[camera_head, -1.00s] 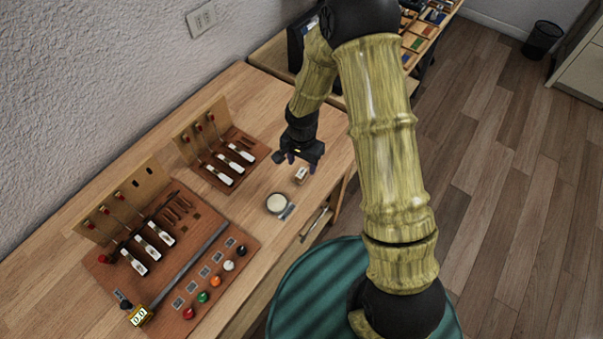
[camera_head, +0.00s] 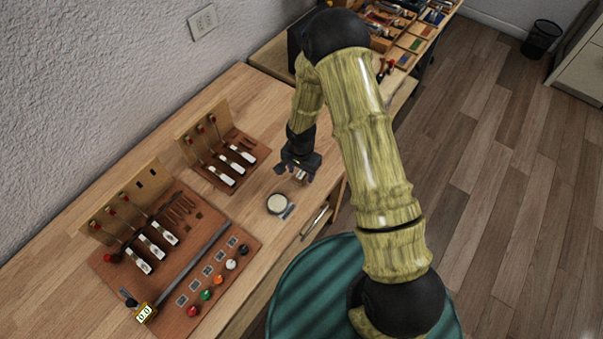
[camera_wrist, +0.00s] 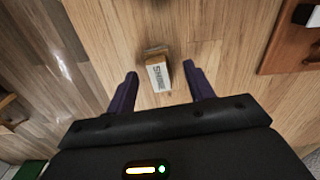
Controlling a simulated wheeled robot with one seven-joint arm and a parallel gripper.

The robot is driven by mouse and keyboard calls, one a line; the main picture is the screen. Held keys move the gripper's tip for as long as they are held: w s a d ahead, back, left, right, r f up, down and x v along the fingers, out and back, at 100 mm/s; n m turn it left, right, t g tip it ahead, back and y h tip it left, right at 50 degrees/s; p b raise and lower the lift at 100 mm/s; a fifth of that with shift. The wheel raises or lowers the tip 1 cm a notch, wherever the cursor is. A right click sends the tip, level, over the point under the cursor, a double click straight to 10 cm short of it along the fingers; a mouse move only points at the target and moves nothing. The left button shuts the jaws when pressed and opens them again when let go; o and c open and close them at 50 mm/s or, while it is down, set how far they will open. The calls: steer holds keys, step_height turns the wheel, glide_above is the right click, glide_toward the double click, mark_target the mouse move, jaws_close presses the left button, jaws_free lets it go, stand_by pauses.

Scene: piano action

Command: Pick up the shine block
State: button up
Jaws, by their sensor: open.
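The shine block (camera_wrist: 158,75) is a small pale block with dark lettering on one face, on the wooden table. In the wrist view it sits just beyond and between the two purple fingertips of my gripper (camera_wrist: 160,78), with a gap on each side. In the head view my gripper (camera_head: 299,170) is over the table near its right edge. The shine block (camera_head: 299,174) shows there only as a small pale patch, mostly hidden by my gripper. My gripper is open and empty.
A round cream-topped tin (camera_head: 277,203) stands close in front of my gripper. A small piano-key board (camera_head: 222,160) is to the left, and a larger board (camera_head: 190,270) with coloured knobs lies nearer. The table's right edge is close. A bin (camera_head: 541,38) stands on the floor.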

mark_target(301, 174)
steer(key=shift+f, duration=0.6)
steer(key=c, duration=1)
steer(key=shift+r, duration=0.1)
steer(key=shift+c, duration=0.2)
step_height(301, 174, up, 10)
steer(key=shift+f+b, duration=0.1)
steer(key=shift+b, duration=1.15)
